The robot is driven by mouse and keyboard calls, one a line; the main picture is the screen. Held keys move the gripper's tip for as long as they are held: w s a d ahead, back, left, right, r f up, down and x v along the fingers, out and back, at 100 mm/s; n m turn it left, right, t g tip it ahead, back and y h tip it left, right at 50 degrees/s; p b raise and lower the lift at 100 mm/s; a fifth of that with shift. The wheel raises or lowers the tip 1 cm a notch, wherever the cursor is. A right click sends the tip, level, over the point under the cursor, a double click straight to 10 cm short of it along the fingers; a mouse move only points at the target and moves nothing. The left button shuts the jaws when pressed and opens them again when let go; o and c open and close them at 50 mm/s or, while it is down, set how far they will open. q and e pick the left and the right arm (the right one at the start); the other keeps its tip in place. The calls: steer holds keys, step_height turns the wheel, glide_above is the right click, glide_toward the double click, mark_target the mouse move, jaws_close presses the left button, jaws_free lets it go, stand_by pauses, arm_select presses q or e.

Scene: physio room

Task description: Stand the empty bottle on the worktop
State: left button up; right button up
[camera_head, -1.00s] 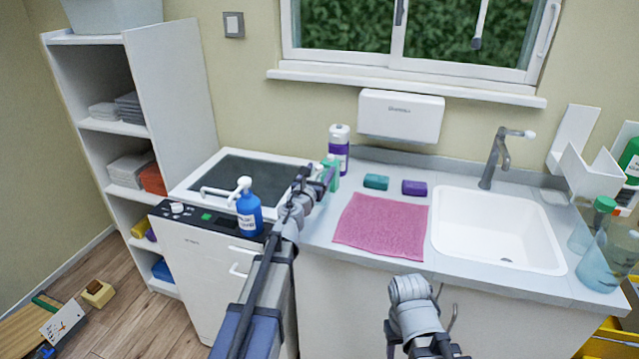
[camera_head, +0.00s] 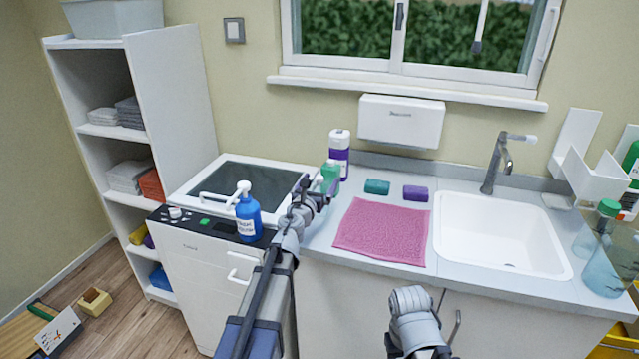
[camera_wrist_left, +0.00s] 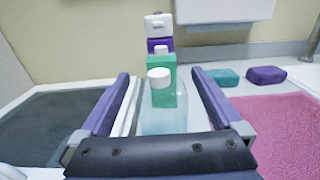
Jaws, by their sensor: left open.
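A clear pale bottle with a white cap (camera_wrist_left: 165,122) stands between the fingers of my left gripper (camera_wrist_left: 160,100) in the left wrist view. My left gripper (camera_head: 316,188) is open, with one finger on each side of it. I cannot tell whether the fingers touch it; its base is hidden by the gripper. A green bottle (camera_wrist_left: 165,70) with a white cap stands just behind, and it also shows in the head view (camera_head: 331,170). The grey worktop (camera_head: 340,200) is beneath. Part of my right arm shows low in the head view; its gripper is out of view.
A purple-and-white bottle (camera_head: 340,158) stands at the back. A teal block (camera_head: 377,187) and a purple block (camera_head: 415,193) lie behind the pink towel (camera_head: 382,232). The sink (camera_head: 500,235) is right. A blue pump bottle (camera_head: 248,215) stands left, near the dark-topped unit (camera_head: 255,182).

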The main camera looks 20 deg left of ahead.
arm_select(q)
steer(key=shift+r, duration=0.15)
steer(key=shift+s, duration=0.2)
steer(key=s, duration=1.1)
steer(key=shift+s+a, duration=0.2)
steer(key=shift+s, duration=0.1)
